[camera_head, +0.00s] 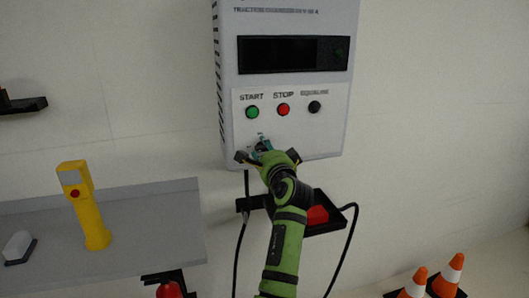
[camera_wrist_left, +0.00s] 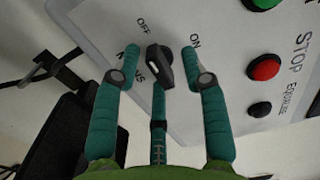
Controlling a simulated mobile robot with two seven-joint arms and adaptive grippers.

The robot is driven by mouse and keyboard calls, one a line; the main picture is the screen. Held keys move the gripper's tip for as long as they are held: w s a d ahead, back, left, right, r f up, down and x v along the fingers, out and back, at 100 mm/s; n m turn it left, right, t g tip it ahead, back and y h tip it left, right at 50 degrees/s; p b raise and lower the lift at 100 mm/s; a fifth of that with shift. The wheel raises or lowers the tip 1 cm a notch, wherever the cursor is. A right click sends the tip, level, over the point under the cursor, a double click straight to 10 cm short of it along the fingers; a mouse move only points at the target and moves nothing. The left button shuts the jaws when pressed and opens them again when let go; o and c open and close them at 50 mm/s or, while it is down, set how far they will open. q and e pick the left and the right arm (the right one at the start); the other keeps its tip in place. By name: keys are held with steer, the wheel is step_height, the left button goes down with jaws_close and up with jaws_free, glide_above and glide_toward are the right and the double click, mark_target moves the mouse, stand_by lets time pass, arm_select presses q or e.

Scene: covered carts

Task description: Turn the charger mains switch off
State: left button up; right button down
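The charger (camera_head: 293,140) is a grey wall box with a dark display and a white button panel. Its mains switch (camera_wrist_left: 160,66) is a black rotary knob with a pale mark, between the labels OFF and ON in the left wrist view. In the head view the knob is hidden behind my left gripper (camera_head: 262,147), at the panel's lower left. In the wrist view my left gripper (camera_wrist_left: 162,50) is open, its teal fingers spread around the knob with visible gaps at the sides. Whether the third finger touches it, I cannot tell. My right gripper is not in view.
Green START (camera_head: 252,112), red STOP (camera_head: 283,110) and black EQUALISE (camera_head: 314,107) buttons sit above the gripper. A black holder (camera_head: 328,225) and cables hang below the charger. A grey shelf (camera_head: 150,220) with a yellow device (camera_head: 88,205) is at left; cones (camera_head: 447,277) stand lower right.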

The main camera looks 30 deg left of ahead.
arm_select(q)
steer(key=v, duration=0.7)
steer(key=shift+s+d, duration=0.15)
steer(key=shift+s, duration=0.05)
